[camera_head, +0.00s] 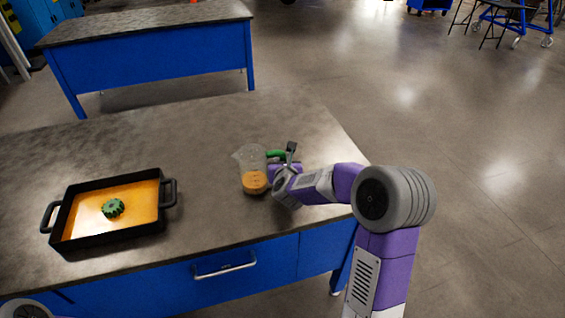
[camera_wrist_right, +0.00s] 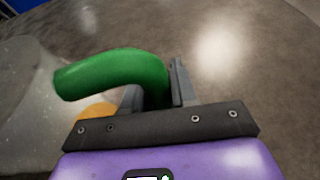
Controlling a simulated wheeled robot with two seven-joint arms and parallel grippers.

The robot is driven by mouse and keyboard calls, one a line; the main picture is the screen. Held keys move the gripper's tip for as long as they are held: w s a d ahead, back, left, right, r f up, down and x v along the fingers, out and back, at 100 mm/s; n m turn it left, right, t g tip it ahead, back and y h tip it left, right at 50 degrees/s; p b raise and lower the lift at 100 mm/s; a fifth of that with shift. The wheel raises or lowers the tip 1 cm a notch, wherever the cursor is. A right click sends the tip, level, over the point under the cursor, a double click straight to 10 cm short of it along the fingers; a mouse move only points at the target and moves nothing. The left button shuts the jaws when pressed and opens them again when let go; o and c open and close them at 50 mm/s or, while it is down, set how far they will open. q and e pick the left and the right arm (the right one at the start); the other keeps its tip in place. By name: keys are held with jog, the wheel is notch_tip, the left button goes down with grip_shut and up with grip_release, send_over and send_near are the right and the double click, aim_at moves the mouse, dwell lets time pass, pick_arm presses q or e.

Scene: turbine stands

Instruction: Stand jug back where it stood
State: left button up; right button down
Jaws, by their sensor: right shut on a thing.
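The jug (camera_head: 247,160) is clear with a green handle and some orange content low inside. It looks upright at the right part of the grey worktop; I cannot tell whether its base touches the top. My right gripper (camera_head: 283,161) is at the jug's right side, shut on its green handle. In the right wrist view the green handle (camera_wrist_right: 115,74) runs between the fingers, and the jug's clear wall (camera_wrist_right: 25,100) shows at the left. My left gripper is not in view.
A black pan (camera_head: 108,241) with orange content and a dark green striped object (camera_head: 113,207) stands on the worktop (camera_head: 200,150) at the left. The worktop between pan and jug is clear. Another blue table (camera_head: 150,55) stands behind, across a floor gap.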

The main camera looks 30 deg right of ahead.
aim_at(263, 168)
jog(key=c, duration=0.7)
grip_release()
jog(key=shift+o, duration=0.2)
jog(key=shift+b+v, duration=0.55)
jog(key=shift+v, duration=3)
